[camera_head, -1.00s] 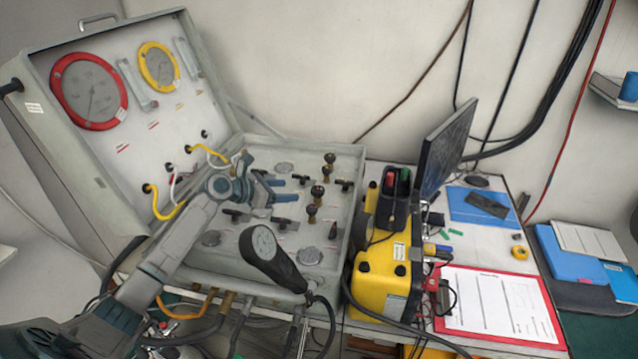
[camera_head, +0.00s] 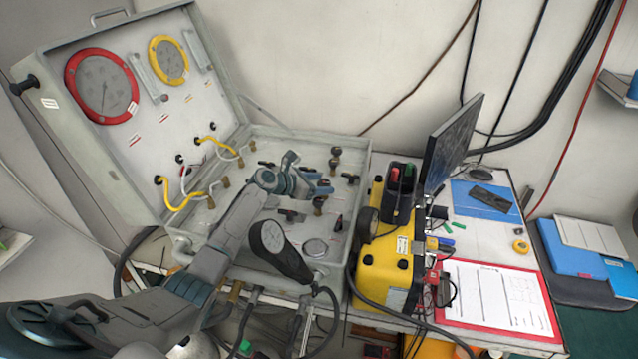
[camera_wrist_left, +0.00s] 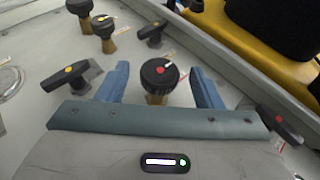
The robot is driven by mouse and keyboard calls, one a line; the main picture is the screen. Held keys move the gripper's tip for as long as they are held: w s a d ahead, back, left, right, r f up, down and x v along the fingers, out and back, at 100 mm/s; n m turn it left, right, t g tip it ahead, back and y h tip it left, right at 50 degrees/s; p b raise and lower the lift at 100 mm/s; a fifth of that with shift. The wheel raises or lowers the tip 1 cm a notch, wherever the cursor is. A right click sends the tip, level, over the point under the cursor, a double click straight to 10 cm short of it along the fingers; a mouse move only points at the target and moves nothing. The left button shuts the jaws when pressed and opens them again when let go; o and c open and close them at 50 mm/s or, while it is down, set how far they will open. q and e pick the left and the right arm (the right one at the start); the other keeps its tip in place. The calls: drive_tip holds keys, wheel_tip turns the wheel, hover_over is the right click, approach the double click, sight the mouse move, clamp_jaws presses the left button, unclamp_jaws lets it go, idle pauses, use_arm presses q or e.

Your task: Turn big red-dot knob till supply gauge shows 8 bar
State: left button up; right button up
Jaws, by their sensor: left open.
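The red-dot knob (camera_wrist_left: 160,72), a round black cap with a red dot and white mark on a brass stem, stands between the fingers of my left gripper (camera_wrist_left: 160,88) in the left wrist view. The gripper is open, with a visible gap on each side of the knob. In the head view my left gripper (camera_head: 320,186) is over the right part of the panel and partly hides the knob. A large red-rimmed gauge (camera_head: 102,86) and a smaller yellow-rimmed gauge (camera_head: 169,60) are in the raised lid; their readings are too small to tell. My right gripper is out of view.
Other knobs (camera_wrist_left: 103,24) and black T-handles (camera_wrist_left: 70,75) stand close around the gripper. A black hand-held gauge (camera_head: 282,250) rises at the panel's front. A yellow case (camera_head: 385,275) stands right of the panel, with a monitor (camera_head: 450,145) behind.

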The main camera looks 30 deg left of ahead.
use_arm(q)
drive_tip(key=c, duration=1)
drive_tip(key=shift+o, duration=0.2)
drive_tip(key=shift+a+f+h+b, duration=0.1)
drive_tip(key=shift+f+h+b, duration=0.1)
drive_tip(key=shift+h+b, duration=0.35)
drive_tip(key=m+g+h+b, duration=0.1)
drive_tip(key=m+g+b, duration=0.1)
drive_tip(key=b, duration=0.4)
drive_tip(key=m+g+h+b, duration=0.2)
drive_tip(key=m+g+b, duration=0.1)
drive_tip(key=b, duration=0.3)
drive_tip(key=w+m+g+h+b, duration=0.1)
drive_tip(key=m+g+h+b, duration=0.1)
drive_tip(key=b, duration=0.3)
drive_tip(key=shift+a+m+g+h+b, duration=0.25)
drive_tip(key=shift+a+m+g+b, duration=0.2)
drive_tip(key=shift+m, duration=0.45)
drive_tip(key=shift+d+g+b, duration=0.1)
drive_tip(key=shift+g+b, duration=0.25)
drive_tip(key=shift+b, duration=0.05)
drive_tip(key=shift+r+m, duration=0.15)
drive_tip(key=shift+m, duration=0.15)
drive_tip(key=o, duration=1)
drive_tip(key=shift+c, duration=0.2)
drive_tip(key=shift+r, duration=0.15)
